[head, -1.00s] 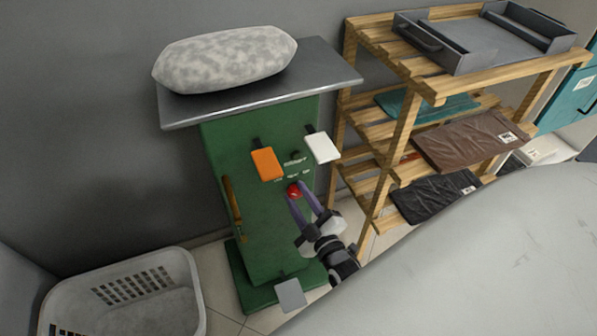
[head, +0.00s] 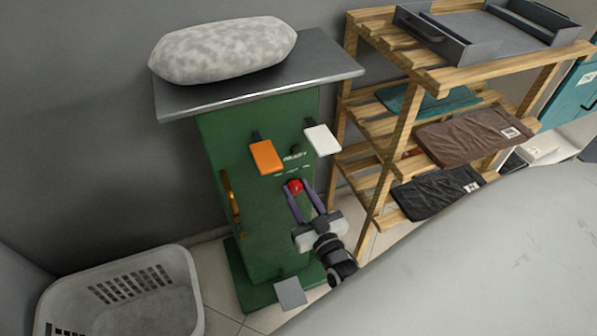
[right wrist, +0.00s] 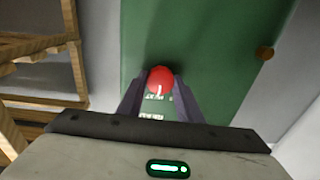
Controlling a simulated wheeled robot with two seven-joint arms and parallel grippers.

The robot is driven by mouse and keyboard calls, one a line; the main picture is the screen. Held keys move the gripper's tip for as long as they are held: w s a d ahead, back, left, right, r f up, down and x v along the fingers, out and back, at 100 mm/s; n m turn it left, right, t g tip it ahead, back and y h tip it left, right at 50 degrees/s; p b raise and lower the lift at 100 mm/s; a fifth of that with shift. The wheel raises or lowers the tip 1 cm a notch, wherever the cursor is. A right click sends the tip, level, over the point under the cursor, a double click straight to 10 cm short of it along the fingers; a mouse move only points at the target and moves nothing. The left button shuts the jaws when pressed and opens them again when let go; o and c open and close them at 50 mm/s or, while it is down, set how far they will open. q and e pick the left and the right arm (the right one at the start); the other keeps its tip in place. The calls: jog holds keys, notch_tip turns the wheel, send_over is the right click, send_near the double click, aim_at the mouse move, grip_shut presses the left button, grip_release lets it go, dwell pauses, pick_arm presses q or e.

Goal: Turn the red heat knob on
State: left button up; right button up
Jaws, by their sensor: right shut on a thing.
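The red heat knob (head: 293,187) is on the front of the green press cabinet (head: 262,215), below an orange paddle and a white paddle. My right gripper (head: 296,190) has its two purple fingers on either side of the knob and is shut on it. In the right wrist view the red knob (right wrist: 160,80) sits between the fingertips, with a white mark on its face. Small white labels show beside the knob, too small to read. My left gripper is not in view.
An orange paddle (head: 266,157) and a white paddle (head: 322,140) stick out just above the knob. A wooden shelf (head: 404,130) with folded garments stands close on the right. A white laundry basket (head: 180,262) is at the lower left. A grey pedal (head: 290,292) is at the cabinet's base.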

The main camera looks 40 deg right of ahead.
jog(key=m+b, duration=0.1)
jog(key=m, duration=0.3)
jog(key=shift+f+m, duration=0.15)
jog(key=shift+m, duration=0.25)
jog(key=m+b, duration=0.1)
jog(key=m, duration=0.3)
jog(key=shift+h, duration=0.3)
jog(key=shift+m, duration=0.5)
jog(key=o, duration=1)
jog(key=shift+o, duration=0.2)
jog(key=v, duration=1)
jog(key=shift+s, duration=0.2)
jog(key=shift+a, duration=0.15)
